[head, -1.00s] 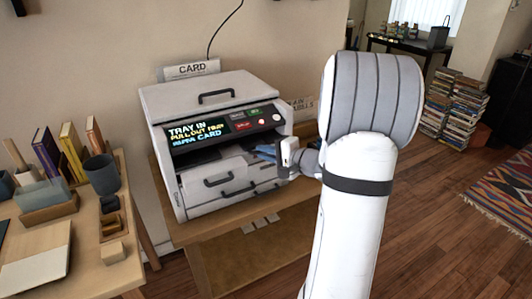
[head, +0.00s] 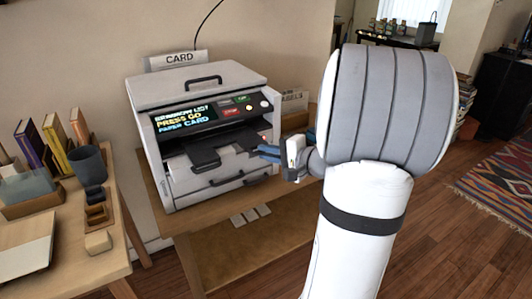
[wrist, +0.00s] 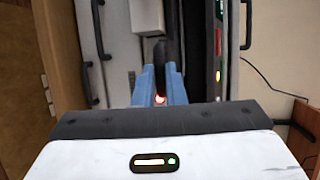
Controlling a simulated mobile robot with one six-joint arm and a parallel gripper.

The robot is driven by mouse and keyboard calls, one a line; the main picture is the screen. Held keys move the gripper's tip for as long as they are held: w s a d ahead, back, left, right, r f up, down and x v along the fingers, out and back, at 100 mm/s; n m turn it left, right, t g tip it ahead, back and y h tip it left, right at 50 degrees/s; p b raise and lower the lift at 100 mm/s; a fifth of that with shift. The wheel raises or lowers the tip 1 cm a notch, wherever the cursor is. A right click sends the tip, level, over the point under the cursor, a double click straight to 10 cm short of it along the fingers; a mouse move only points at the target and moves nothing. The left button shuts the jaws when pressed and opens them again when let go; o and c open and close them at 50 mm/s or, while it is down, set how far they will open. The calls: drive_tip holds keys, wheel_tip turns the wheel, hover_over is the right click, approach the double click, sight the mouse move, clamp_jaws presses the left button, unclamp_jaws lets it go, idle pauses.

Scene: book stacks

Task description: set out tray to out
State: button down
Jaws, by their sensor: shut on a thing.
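The printer (head: 199,90) stands on a wooden stand. Its dark out tray (head: 205,156) sticks out from the slot under the display panel. The display's lower lines read "PRESS GO" and "PAPER CARD"; its top line is hard to read. My gripper (head: 262,151) reaches in from the right at the tray's right side. In the wrist view, its blue fingers (wrist: 160,80) are close together, shut on a dark part of the out tray (wrist: 160,50). The exact contact is small and partly hidden by the fingers.
A closed drawer with a handle (head: 228,180) is below the slot. A side table (head: 75,225) with books and a dark cup (head: 88,165) is at the left. Open floor lies to the right.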

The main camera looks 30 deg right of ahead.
drive_tip(key=c, duration=1.9)
unclamp_jaws()
drive_tip(key=shift+s+f, duration=0.15)
drive_tip(key=shift+o, duration=0.6)
drive_tip(key=shift+s, duration=0.15)
drive_tip(key=o, duration=0.3)
drive_tip(key=v, duration=0.7)
drive_tip(key=shift+s+d+r+p, duration=0.2)
drive_tip(key=shift+s+r+p, duration=0.05)
drive_tip(key=shift+s+p, duration=0.1)
